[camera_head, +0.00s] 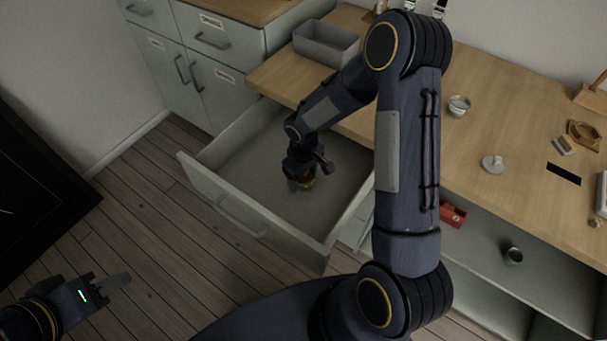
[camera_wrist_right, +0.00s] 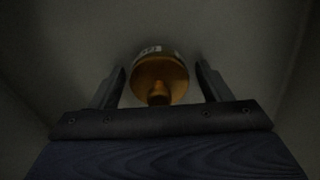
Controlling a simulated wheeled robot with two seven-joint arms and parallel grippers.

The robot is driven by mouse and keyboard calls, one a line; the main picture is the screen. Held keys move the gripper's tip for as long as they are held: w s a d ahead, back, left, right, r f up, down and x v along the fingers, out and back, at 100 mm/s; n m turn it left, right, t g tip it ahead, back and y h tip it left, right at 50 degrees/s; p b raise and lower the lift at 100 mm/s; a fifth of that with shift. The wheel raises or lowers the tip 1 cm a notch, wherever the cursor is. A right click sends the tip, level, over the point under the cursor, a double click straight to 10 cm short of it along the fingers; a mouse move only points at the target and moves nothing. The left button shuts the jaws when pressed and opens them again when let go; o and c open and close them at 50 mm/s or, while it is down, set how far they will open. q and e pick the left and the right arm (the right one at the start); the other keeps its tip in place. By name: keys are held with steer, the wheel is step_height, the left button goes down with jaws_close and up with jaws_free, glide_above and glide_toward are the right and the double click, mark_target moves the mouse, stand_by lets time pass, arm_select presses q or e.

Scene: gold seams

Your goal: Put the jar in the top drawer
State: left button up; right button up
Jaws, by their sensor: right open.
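The jar (camera_head: 307,179) is amber with a pale label and stands inside the open top drawer (camera_head: 216,205), on its floor. In the right wrist view the jar (camera_wrist_right: 160,80) sits between the two spread fingers of my right gripper (camera_wrist_right: 162,85), with a gap visible on each side. In the head view my right gripper (camera_head: 302,182) is down inside the drawer and partly hides the jar. My left gripper (camera_head: 108,286) is at the lower left over the floor, away from the drawer, and I cannot tell how far apart its fingers are.
The wooden counter (camera_head: 490,100) holds a grey bin (camera_head: 326,43), a small bowl (camera_head: 459,105) and a white lid-like piece (camera_head: 492,164). Below it, a red box (camera_head: 453,214) and a dark cup (camera_head: 513,256) stand on an open shelf. The rest of the drawer looks empty.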

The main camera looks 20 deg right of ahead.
steer(key=shift+r, duration=0.35)
step_height(320, 180, up, 12)
steer(key=shift+f+p, duration=0.1)
steer(key=shift+p, duration=0.65)
step_height(320, 180, up, 6)
steer(key=m+t, duration=0.1)
glide_above(313, 191)
steer(key=s+r+m+t+y, duration=0.2)
steer(key=s+r, duration=0.3)
steer(key=s, duration=0.2)
steer(key=s+a+r+m+t+y, duration=0.1)
steer(key=s, duration=0.4)
steer(key=s+a+r+m+t, duration=0.1)
steer(key=s+r+m, duration=0.1)
steer(key=s, duration=0.4)
steer(key=shift+a+t+y, duration=0.25)
steer(key=shift+t+y, duration=0.05)
steer(key=shift+y, duration=0.1)
steer(key=shift+r, duration=0.1)
